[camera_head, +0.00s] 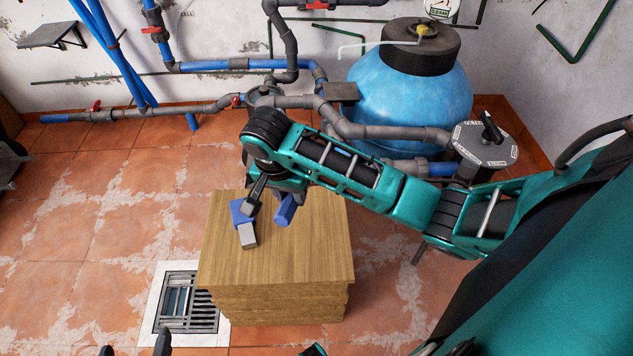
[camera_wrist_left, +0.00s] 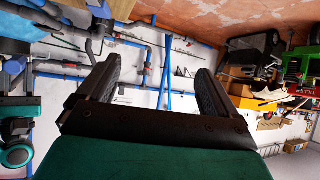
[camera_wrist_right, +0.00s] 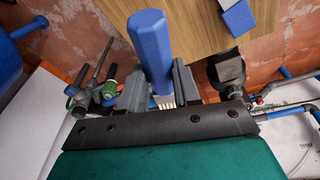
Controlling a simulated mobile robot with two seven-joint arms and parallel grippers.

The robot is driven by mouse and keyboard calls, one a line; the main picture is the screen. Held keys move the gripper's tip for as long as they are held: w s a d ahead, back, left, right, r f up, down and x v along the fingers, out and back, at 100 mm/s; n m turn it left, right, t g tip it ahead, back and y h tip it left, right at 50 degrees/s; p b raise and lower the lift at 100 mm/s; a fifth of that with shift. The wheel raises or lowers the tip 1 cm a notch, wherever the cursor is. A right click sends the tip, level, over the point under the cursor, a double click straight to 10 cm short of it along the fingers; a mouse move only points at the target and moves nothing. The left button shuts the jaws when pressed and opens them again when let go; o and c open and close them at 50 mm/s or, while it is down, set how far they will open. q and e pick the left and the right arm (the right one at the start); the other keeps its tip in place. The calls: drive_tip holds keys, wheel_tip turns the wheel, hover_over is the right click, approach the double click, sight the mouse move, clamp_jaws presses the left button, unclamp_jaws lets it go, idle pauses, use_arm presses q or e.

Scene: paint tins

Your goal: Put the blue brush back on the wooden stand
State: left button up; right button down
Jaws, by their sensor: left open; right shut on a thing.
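The wooden stand (camera_head: 300,255) is a block-like wooden piece in the middle of the head view. My right gripper (camera_head: 266,203) is above its far part. It is shut on the blue brush (camera_wrist_right: 150,45), whose pale bristles (camera_wrist_right: 166,101) show between the fingers in the right wrist view. The brush's blue handle (camera_head: 285,209) points out over the stand top in the head view. I cannot tell whether it touches the top. My left gripper (camera_head: 135,347) shows only its fingertips at the bottom edge; it is open and empty in the left wrist view (camera_wrist_left: 155,90).
A second blue piece (camera_head: 240,212) with a grey end (camera_head: 248,235) lies on the stand, left of the held brush. The stand's near and right top is bare. A floor drain (camera_head: 188,305) is to its left. A blue tank (camera_head: 415,95) and pipes stand behind.

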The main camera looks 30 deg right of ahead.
drive_tip(key=d+f+n+t+b, duration=0.1)
drive_tip(key=d+f+n+t, duration=0.1)
drive_tip(key=d, duration=0.4)
drive_tip(key=shift+f+n+t+h, duration=0.3)
drive_tip(key=shift+f, duration=0.05)
wheel_tip(320, 180, down, 15)
drive_tip(key=b, duration=0.6)
drive_tip(key=shift+f, duration=0.2)
wheel_tip(320, 180, down, 4)
drive_tip(key=shift+r+b, duration=0.25)
drive_tip(key=shift+b, duration=0.35)
drive_tip(key=shift+f, duration=0.4)
drive_tip(key=c, duration=0.8)
unclamp_jaws()
